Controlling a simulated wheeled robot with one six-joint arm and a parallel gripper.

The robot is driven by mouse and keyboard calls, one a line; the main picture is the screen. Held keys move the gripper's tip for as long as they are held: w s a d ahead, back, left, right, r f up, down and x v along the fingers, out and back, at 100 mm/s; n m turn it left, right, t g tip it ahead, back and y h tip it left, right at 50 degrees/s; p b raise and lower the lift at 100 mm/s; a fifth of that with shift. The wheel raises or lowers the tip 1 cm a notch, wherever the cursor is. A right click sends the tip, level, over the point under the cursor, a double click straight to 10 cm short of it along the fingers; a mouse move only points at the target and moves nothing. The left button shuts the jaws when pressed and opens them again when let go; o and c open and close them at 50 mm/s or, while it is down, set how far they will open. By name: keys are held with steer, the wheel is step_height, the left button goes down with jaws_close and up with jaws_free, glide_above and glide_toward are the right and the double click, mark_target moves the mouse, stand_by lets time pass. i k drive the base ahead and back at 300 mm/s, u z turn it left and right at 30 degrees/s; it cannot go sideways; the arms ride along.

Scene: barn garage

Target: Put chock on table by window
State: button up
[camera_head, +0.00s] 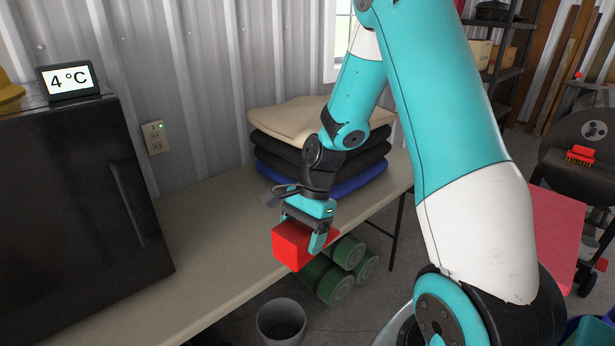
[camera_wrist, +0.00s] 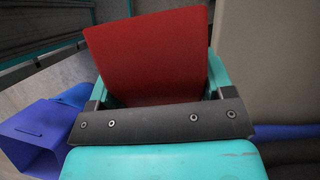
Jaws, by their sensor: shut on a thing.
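The red chock (camera_head: 292,246) is held in my gripper (camera_head: 305,235), which is shut on it. The chock also shows in the wrist view (camera_wrist: 148,55), between the teal fingers. In the head view it appears over the front edge of the long beige table (camera_head: 205,215), which runs along the corrugated wall. I cannot tell whether the chock touches the table. The window (camera_head: 341,45) is partly hidden behind my arm, above the table's far end.
Folded cloths (camera_head: 290,125) are stacked on the table's far part. Green cylinders (camera_head: 345,270) and a bin (camera_head: 282,322) are below the table edge. The tabletop between fridge and cloths is bare.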

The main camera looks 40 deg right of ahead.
mark_target(256, 242)
steer(key=i, duration=0.85)
